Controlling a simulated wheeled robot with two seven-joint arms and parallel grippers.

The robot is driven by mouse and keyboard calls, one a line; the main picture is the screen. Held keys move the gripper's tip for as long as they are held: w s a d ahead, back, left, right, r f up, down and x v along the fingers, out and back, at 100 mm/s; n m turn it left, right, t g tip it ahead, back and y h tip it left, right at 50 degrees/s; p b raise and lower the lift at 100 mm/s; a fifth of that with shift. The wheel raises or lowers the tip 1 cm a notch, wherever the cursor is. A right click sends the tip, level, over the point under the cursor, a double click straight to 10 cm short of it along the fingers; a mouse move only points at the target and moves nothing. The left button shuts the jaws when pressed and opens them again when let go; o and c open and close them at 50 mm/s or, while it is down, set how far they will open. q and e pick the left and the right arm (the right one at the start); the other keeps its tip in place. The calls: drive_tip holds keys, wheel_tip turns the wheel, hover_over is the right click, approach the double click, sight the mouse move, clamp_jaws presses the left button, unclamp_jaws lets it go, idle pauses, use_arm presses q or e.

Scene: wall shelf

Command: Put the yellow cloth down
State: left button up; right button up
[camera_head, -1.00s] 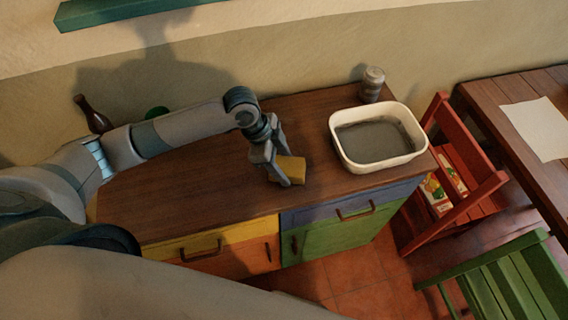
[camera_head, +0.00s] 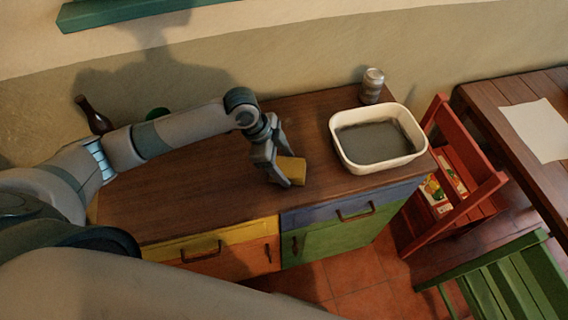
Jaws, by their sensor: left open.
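The yellow cloth (camera_head: 293,169) is a small folded block on the wooden top of the cabinet (camera_head: 200,195), left of the white basin. My left gripper (camera_head: 284,172) points down at it, with its fingers about the cloth's left part. The jaws are open. The fingers hide part of the cloth, and I cannot tell whether they touch it. My right gripper is out of view.
A white basin (camera_head: 347,161) with grey content stands to the right, with a grey can (camera_head: 372,86) behind it. The front left top is clear. A red chair (camera_head: 466,205) stands right of the cabinet.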

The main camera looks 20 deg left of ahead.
use_arm(q)
drive_tip(key=shift+s+f, duration=0.65)
drive_tip(key=shift+f, duration=0.1)
drive_tip(key=shift+w+r+g, duration=0.15)
drive_tip(key=shift+r+g, duration=0.15)
drive_tip(key=shift+r, duration=0.2)
drive_tip(key=b+v, duration=0.2)
drive_tip(key=v, duration=1)
drive_tip(key=shift+r, duration=0.3)
drive_tip(key=shift+d, duration=0.1)
